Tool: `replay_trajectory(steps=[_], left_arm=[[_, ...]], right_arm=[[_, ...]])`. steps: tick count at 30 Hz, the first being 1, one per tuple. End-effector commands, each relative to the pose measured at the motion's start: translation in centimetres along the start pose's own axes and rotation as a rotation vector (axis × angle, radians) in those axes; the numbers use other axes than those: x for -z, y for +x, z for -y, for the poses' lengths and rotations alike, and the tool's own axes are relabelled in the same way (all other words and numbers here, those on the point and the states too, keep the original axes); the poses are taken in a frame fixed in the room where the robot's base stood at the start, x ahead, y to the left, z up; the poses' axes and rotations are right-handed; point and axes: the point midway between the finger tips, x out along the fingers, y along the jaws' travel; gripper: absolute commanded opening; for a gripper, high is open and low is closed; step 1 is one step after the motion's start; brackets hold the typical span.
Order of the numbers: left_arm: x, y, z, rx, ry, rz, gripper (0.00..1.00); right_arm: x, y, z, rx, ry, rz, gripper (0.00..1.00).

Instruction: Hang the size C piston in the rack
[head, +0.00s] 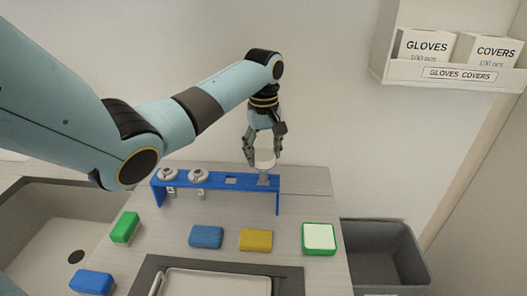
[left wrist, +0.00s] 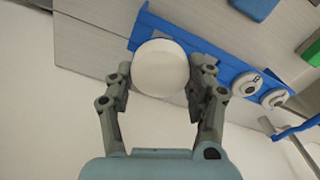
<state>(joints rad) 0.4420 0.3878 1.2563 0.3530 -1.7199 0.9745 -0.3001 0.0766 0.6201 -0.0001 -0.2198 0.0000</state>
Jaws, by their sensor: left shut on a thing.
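The blue rack (head: 215,184) stands at the back of the counter. Two pistons (head: 168,174) (head: 198,176) with round grey-white tops hang at its left, with small tags below. My left gripper (head: 264,158) is over the rack's right end, shut on a white round-topped piston (head: 264,165). The piston's grey lower part is at the rack's top bar; I cannot tell whether it is seated in a slot. In the left wrist view its white disc (left wrist: 160,67) lies between the fingers, over the blue rack (left wrist: 218,66). Its size letter is hidden. My right gripper is out of view.
A sink (head: 40,235) is at the left. Green (head: 125,227), blue (head: 206,236) and yellow (head: 256,239) blocks lie in front of the rack, with a green-and-white one (head: 319,238) at right. A grey bin (head: 385,255) stands right of the counter. A shelf (head: 450,72) holds boxes.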

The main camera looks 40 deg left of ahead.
Motion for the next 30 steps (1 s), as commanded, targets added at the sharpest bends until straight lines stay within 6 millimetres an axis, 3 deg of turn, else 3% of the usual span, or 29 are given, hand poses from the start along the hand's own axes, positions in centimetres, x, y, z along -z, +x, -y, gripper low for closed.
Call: replay_trajectory(steps=[20,30], left_arm=[[0.0,2.3,0.0,-0.001,0.000,0.000,0.13],[0.0,2.4,0.0,-0.001,0.000,0.000,0.13]], right_arm=[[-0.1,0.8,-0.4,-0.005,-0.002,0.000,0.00],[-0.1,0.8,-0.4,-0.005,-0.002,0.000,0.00]])
